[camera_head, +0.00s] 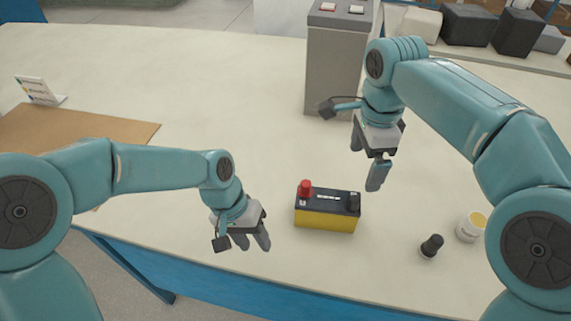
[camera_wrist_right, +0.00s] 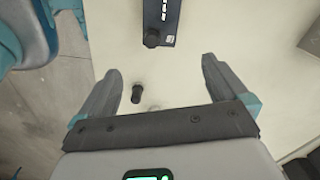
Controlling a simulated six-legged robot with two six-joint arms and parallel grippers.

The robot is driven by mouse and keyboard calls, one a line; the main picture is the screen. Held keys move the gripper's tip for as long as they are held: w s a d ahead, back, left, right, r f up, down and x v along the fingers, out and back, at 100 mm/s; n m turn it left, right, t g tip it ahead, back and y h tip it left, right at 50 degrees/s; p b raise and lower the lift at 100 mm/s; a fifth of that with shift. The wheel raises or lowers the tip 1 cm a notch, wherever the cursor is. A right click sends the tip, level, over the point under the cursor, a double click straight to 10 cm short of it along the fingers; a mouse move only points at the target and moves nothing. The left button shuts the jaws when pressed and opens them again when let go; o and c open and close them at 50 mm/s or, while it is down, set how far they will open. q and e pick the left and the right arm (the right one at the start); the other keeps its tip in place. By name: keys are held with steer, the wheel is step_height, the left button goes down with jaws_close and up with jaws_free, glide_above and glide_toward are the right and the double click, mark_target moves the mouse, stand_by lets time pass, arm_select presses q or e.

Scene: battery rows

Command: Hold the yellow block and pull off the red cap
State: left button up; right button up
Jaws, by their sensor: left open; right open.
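The yellow block (camera_head: 325,220) is a battery with a yellow lower body and a dark top, upright on the table. The red cap (camera_head: 305,187) sits on the left end of its top, and a black cap (camera_head: 353,201) on the right end. My left gripper (camera_head: 253,245) is open and empty, left of the block and apart from it. My right gripper (camera_head: 366,168) is open and empty, above and behind the block's right end. In the right wrist view the block's dark top (camera_wrist_right: 168,15) shows at the upper edge, beyond the open fingers (camera_wrist_right: 161,65); the red cap is out of that view.
A small black knob-like piece (camera_head: 431,246) and a white tub with a yellow top (camera_head: 470,227) stand right of the block. A tall grey box (camera_head: 333,70) stands behind. A brown board (camera_head: 75,132) lies at the left.

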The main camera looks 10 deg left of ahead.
mark_target(327, 208)
arm_select(q)
steer(key=w+d+r+m+t, duration=0.2)
steer(key=w+r+m, duration=0.2)
steer(key=r, duration=0.3)
steer(key=w+d+r+m+t+h, duration=0.1)
steer(key=w+d+r+m+t, duration=0.2)
steer(key=w+r+m, duration=0.2)
step_height(327, 208, up, 2)
steer(key=shift+w+d+r+m, duration=0.2)
steer(key=shift+w+d+m, duration=0.1)
steer(key=shift+w, duration=0.15)
arm_select(e)
step_height(327, 208, down, 16)
steer(key=shift+s+f, duration=0.1)
steer(key=shift+a, duration=0.1)
jaws_close()
arm_select(q)
steer(key=shift+o, duration=0.3)
